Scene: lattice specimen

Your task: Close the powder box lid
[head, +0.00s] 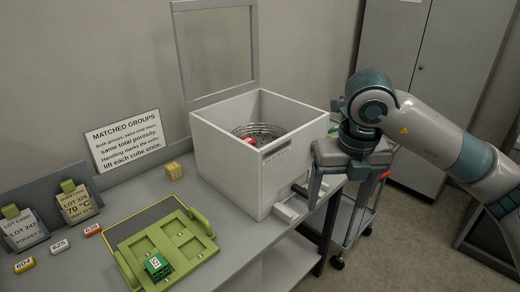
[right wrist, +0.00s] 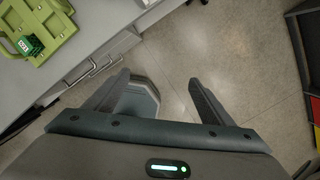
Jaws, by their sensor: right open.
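The powder box (head: 235,165) is a white, square, open-topped box on the bench. Its lid (head: 219,93), a clear panel in a grey frame, stands upright at the box's back edge, so the box is open. Inside are a round wire-like basket (head: 262,131) and something red, partly hidden by the front wall. My right gripper (head: 330,222) is to the right of the box, pointing down and apart from the lid. In the right wrist view its fingers (right wrist: 159,76) are spread, with nothing between them but floor and a grey-green shape below. My left gripper is in neither view.
A green tray (head: 127,270) with a green cube (head: 157,267) lies left of the box; it also shows in the right wrist view (right wrist: 57,27). A trolley (head: 352,222) and grey cabinet (head: 420,60) are at right.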

